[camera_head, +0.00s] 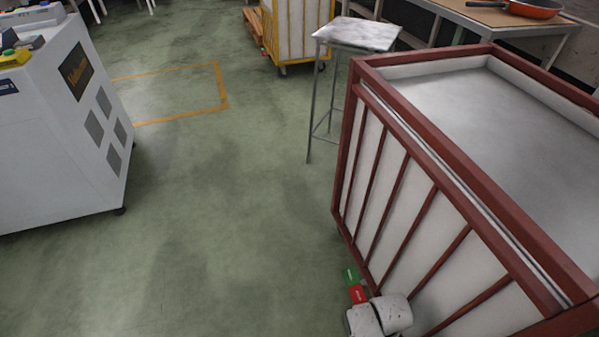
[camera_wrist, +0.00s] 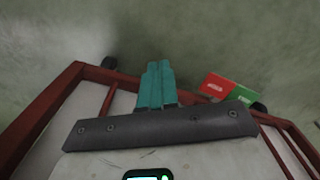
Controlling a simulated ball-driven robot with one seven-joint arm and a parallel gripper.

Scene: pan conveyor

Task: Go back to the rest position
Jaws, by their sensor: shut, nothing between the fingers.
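My gripper (camera_wrist: 155,85) shows in the wrist view, with its teal fingers shut together and nothing between them. It points past the red-framed cart (camera_wrist: 42,120) toward the green floor. In the head view, white rounded arm parts of mine show low by the side of the same red-framed cart (camera_head: 435,150), but the gripper fingers cannot be made out there. A small red and green object (camera_head: 355,286) is just beyond those arm parts. It also shows in the wrist view (camera_wrist: 228,90), right of the fingers and apart from them in the picture.
The cart with a pale top fills the right side. A white machine (camera_head: 65,130) stands at left. A small stool-like table (camera_head: 357,33), a yellow-framed cart (camera_head: 283,30) and a table with an orange pan (camera_head: 530,8) are behind. The middle floor is clear.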

